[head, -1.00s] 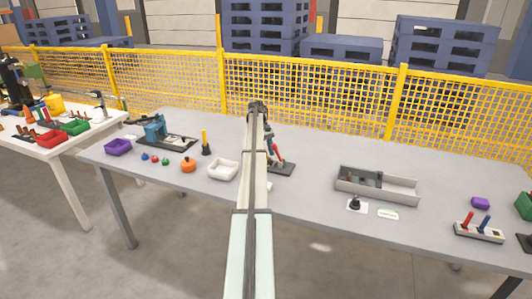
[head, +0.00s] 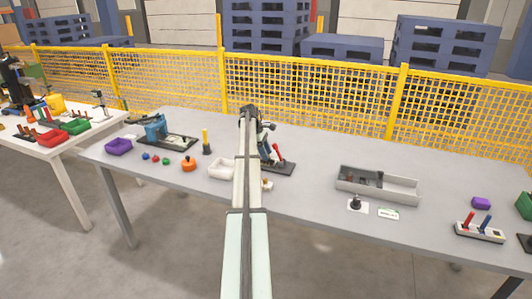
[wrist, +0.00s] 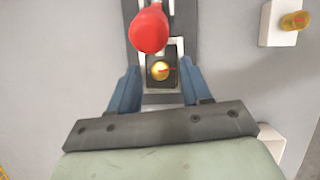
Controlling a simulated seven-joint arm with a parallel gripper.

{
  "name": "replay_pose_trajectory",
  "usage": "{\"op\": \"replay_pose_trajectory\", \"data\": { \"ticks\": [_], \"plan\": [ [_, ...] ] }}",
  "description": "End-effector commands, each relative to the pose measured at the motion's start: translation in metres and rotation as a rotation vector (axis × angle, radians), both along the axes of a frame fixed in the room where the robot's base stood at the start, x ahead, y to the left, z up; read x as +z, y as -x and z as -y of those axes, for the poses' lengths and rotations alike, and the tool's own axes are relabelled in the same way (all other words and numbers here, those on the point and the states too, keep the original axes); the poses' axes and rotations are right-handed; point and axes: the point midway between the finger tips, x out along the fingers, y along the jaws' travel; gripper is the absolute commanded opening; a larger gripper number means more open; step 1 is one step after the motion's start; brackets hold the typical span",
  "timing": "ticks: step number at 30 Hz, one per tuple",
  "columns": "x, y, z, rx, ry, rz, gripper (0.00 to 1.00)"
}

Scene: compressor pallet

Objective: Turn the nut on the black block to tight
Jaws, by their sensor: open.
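In the head view my arm hides the block and nut; the wrist shows just right of the arm, above a black base (head: 286,170).
A red lever knob (wrist: 148,28) stands just beyond the nut and also shows in the head view (head: 277,149). To the right is a white block (wrist: 272,36) with a yellow knob (wrist: 295,20). A white tray (head: 220,169) is left of my arm, a grey bin (head: 400,189) right.

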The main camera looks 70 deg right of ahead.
Motion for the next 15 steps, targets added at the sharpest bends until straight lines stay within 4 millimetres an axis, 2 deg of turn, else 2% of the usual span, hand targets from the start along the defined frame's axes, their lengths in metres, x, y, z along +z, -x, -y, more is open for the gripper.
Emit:
{"op": "replay_pose_trajectory", "data": {
  "ticks": [9, 15],
  "plan": [
    [0.000, 0.002, -0.005, 0.295, 0.000, 0.000, 0.48],
    [0.034, -0.012, -0.007, 0.285, 0.001, 0.001, 0.48]
  ]
}}
